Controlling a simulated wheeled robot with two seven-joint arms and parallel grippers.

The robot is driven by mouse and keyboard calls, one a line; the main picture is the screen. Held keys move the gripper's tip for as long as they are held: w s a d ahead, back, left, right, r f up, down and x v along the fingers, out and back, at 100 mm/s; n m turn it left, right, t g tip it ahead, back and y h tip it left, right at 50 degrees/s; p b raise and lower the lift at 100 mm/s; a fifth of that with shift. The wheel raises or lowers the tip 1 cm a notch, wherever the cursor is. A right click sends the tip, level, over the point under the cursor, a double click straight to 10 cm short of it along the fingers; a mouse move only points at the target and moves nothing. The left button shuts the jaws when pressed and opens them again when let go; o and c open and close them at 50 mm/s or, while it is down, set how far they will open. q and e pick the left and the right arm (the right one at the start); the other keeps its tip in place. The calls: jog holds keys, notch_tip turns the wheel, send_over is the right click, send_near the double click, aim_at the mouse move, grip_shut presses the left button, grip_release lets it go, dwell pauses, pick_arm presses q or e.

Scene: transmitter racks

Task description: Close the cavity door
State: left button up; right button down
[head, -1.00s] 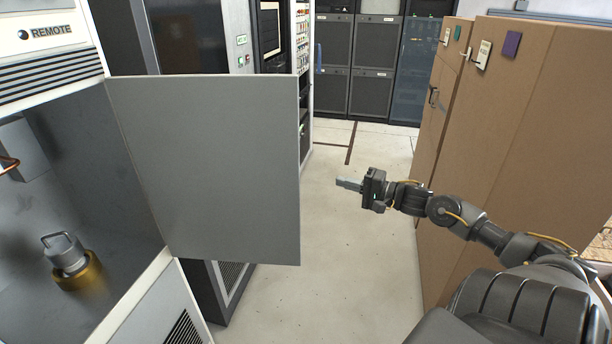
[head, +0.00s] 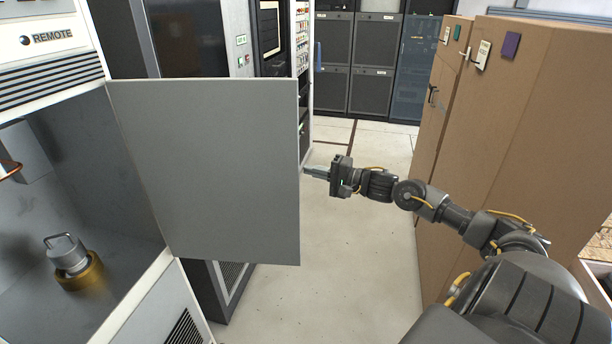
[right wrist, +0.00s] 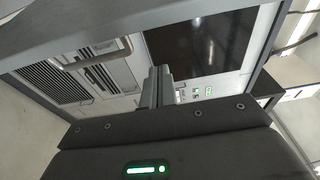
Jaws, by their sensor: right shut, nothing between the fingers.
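The cavity door (head: 215,170) is a flat grey panel standing wide open, hinged on its left edge to the white cabinet. The open cavity (head: 95,190) shows at the left, with a brass-based part with a grey handle (head: 72,262) inside. My right gripper (head: 314,171) is shut and empty, its fingertips at the door's free right edge; I cannot tell whether they touch it. Its closed fingers also show in the right wrist view (right wrist: 157,87). My left gripper is not in view.
Tan cabinets (head: 530,140) stand close along the right side, near my right arm. Dark racks (head: 360,65) stand at the back. The pale floor (head: 345,260) between the door and the tan cabinets is clear.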

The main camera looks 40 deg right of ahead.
jog(key=a+p, duration=0.1)
jog(key=a, duration=0.1)
jog(key=s+a+p, duration=0.1)
jog(key=a, duration=0.1)
jog(key=shift+p, duration=0.4)
jog(key=shift+d, duration=0.1)
